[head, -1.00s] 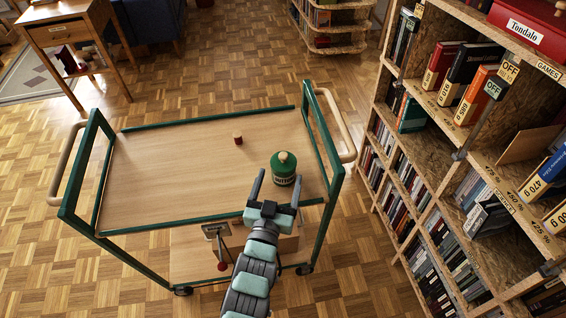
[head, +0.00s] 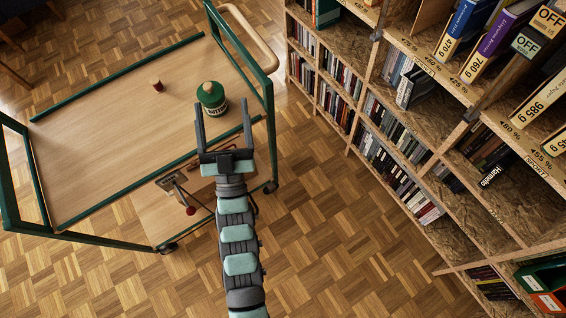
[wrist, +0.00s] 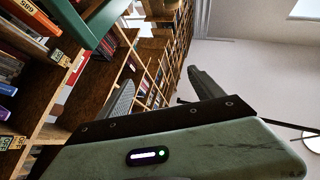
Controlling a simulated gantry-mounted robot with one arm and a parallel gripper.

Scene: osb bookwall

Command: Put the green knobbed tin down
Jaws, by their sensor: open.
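The green knobbed tin (head: 211,97) stands upright on the wooden top of the green-framed cart (head: 110,140), near the cart's right end. It has a tan knob on its lid and a dark label band with pale letters. My gripper (head: 223,122) is open and empty. In the head view its fingers lie just in front of the tin and point toward it; whether they touch it I cannot tell. In the wrist view my fingers (wrist: 165,95) show against shelves and ceiling, with no tin seen there.
A small dark red cylinder (head: 157,86) stands on the cart top, left of the tin. The cart's green end frame and wooden handle (head: 252,40) rise to the right. A tall bookshelf (head: 400,110) fills the right side. Parquet floor (head: 330,220) between is clear.

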